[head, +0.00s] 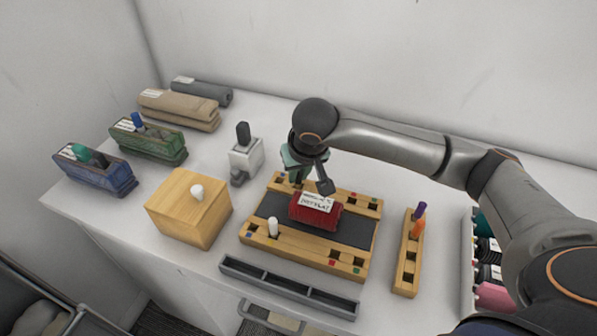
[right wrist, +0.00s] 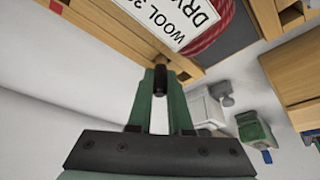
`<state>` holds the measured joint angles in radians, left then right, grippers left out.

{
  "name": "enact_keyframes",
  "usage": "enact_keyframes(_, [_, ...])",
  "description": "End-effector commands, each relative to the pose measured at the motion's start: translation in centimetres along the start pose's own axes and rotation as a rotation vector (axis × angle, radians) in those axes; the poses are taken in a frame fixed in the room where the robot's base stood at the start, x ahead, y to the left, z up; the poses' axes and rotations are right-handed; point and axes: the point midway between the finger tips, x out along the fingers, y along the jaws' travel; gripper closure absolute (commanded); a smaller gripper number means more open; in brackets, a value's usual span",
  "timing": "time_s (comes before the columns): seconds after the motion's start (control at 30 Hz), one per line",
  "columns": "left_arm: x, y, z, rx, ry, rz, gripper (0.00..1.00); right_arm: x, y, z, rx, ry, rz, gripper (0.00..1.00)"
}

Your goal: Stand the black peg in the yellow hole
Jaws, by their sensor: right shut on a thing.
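My right gripper (head: 300,172) is above the back left part of the wooden board (head: 262,245). In the right wrist view its green fingers (right wrist: 160,90) are shut on the black peg (right wrist: 160,80), whose dark end shows between the fingertips close to the board's wood. I cannot tell whether the peg touches the board or a hole. The board has square holes near small coloured marks; I cannot make out a yellow one, and the gripper covers part of the back row. My left gripper is not in view.
A red labelled roll (head: 315,211) lies on the board's dark middle. A narrow wooden rack (head: 405,268) with purple and orange pegs stands right. A wooden box (head: 190,215) with a white knob and a grey-white device (head: 245,158) stand left. A grey tray (head: 288,290) lies in front.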

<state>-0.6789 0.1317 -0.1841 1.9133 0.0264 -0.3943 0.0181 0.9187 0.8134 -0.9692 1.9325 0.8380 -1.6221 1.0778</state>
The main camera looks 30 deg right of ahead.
Motion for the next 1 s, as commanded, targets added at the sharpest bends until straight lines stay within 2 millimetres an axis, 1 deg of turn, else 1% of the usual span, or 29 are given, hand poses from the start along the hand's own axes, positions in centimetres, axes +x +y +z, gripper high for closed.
enact_keyframes(0.03, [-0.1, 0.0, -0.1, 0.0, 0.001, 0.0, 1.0, 0.1, 0.0, 0.1, 0.0, -0.002, 0.0, 1.0])
enact_keyframes(0.07, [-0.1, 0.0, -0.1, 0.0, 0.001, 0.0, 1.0, 0.2, 0.0, 0.1, 0.0, -0.001, 0.0, 0.8])
enact_keyframes(0.3, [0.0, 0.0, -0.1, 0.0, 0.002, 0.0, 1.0, 0.1, 0.0, 0.1, 0.0, -0.001, 0.0, 0.53])
enact_keyframes(0.57, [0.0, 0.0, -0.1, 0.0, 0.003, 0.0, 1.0, 0.1, 0.0, 0.0, 0.0, 0.0, 0.0, 0.52])
enact_keyframes(0.67, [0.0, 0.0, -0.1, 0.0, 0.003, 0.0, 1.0, -0.5, 0.0, -0.1, -0.001, 0.002, -0.001, 0.52])
enact_keyframes(0.77, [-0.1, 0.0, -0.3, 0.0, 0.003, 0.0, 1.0, -2.0, -0.1, -0.2, -0.001, 0.002, -0.003, 0.52])
enact_keyframes(1.0, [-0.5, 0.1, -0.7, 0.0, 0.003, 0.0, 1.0, -7.3, -0.1, -0.2, -0.002, 0.004, -0.003, 0.52])
